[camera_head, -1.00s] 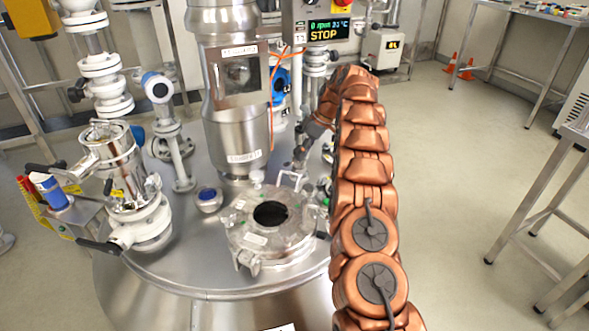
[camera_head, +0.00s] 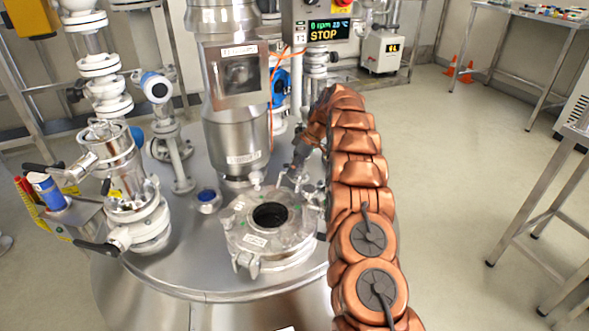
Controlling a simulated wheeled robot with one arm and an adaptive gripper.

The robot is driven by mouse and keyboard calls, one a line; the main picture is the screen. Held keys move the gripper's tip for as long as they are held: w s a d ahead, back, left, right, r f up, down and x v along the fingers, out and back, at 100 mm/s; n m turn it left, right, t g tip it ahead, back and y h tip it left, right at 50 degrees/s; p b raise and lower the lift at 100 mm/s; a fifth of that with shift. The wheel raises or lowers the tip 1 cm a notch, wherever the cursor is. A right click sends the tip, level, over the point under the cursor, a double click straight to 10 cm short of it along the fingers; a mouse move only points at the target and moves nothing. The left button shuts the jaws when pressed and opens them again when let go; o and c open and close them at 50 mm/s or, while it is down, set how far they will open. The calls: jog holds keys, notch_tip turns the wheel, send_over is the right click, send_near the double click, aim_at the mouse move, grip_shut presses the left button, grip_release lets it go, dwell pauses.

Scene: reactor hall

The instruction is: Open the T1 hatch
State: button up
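The hatch (camera_head: 250,240) is a round metal cover on top of the steel vessel, with a dark round centre (camera_head: 270,215). It lies flat, and a clamp-like lug (camera_head: 247,264) shows at its front edge. A light metal handle stands at its back right, partly hidden by my gripper. My gripper (camera_head: 291,178) points down at this back right edge, close to the handle. Its fingers are small and blurred, so I cannot tell whether they touch or grip the handle. My copper-coloured arm hides the right side of the vessel top.
A tall steel column (camera_head: 235,130) stands just behind the hatch. A valve assembly (camera_head: 130,210) with black levers stands at left. A blue-capped port (camera_head: 208,199) sits left of the hatch. A display (camera_head: 328,29) reading STOP hangs behind. Floor at right is open, with steel tables (camera_head: 560,190).

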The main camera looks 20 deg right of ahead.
grip_shut()
jog(key=shift+r, duration=0.1)
dwell(0.4)
